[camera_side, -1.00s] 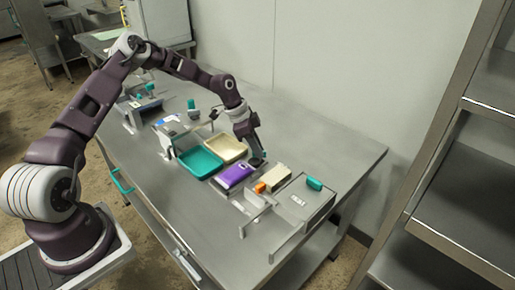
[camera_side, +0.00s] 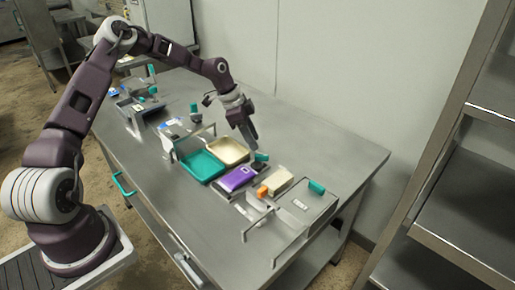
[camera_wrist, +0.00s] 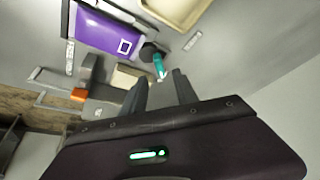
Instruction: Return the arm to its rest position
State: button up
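My gripper (camera_side: 252,140) is raised above the steel table (camera_side: 345,165), just over a small teal handle (camera_side: 262,157) on a dark base. In the wrist view my gripper (camera_wrist: 160,82) shows two dark fingers standing apart with nothing between them. The teal handle (camera_wrist: 160,65) shows just beyond the fingertips, apart from them as far as I can tell. My arm is bent in an arch over the table.
A purple pack (camera_side: 236,178), a teal tray (camera_side: 203,168) and a cream tray (camera_side: 228,152) lie near the gripper. An orange block (camera_side: 262,191), a cream block (camera_side: 276,182) and a metal fixture (camera_side: 305,203) stand to the right. Steel shelving (camera_side: 470,200) stands at right.

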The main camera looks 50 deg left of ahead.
jog(key=shift+s+a+r, duration=0.1)
jog(key=shift+s+r, duration=0.05)
jog(key=shift+r, duration=0.25)
jog(key=s+d+r+n+y, duration=0.15)
jog(key=s+d+r, duration=0.25)
jog(key=s+r, duration=0.4)
jog(key=s+d+r+n+y, duration=0.1)
jog(key=s+d+r+y, duration=0.25)
jog(key=s+r, duration=0.4)
jog(key=s+d+r+n+t+h, duration=0.1)
jog(key=s+d+r+n, duration=0.1)
jog(key=s, duration=0.8)
jog(key=s+d+r+n+t, duration=0.1)
jog(key=s+d+r+n, duration=0.2)
jog(key=s, duration=0.7)
jog(key=shift+d+r+n+t+h, duration=0.3)
jog(key=shift+r+n+h, duration=0.1)
jog(key=shift+r+n, duration=0.5)
